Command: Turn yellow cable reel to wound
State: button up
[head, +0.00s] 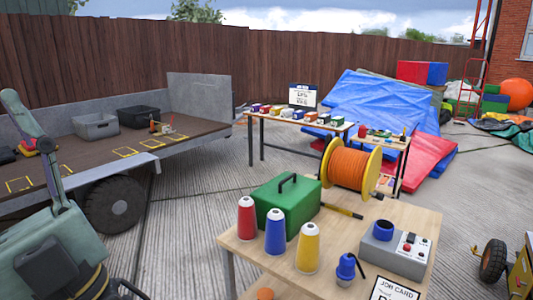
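The yellow cable reel (331,158) stands at the back edge of the near wooden table, right of the green box. It has yellow round flanges, and orange cable (352,167) fills the drum between them. A small dark and orange piece (376,195) shows at its lower right; I cannot tell whether it is a crank. How far the cable is wound cannot be told exactly, and no loose end is clear. Parts of my arm show at the left edge, far from the reel. My gripper is not in view.
The near table (262,258) holds a green box (287,207), red, blue and yellow spools, a grey control box (395,252), a blue plug and a job card. A flatbed trailer (190,128) stands left. Another table (273,122) is behind. Open paving lies between.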

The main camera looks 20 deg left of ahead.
aim_at(358, 170)
jog(key=i+l+u, duration=0.1)
jog(key=l, duration=0.35)
jog(key=i+l+u, duration=0.1)
jog(key=l, duration=0.4)
jog(key=i+l+u, duration=0.1)
jog(key=l, duration=0.35)
jog(key=i+l+u, duration=0.1)
jog(key=l, duration=0.4)
jog(key=i+l+u, duration=0.1)
jog(key=l, duration=0.3)
jog(key=i+l+u, duration=0.1)
jog(key=l, duration=0.3)
jog(key=i+j, duration=0.25)
jog(key=i, duration=0.1)
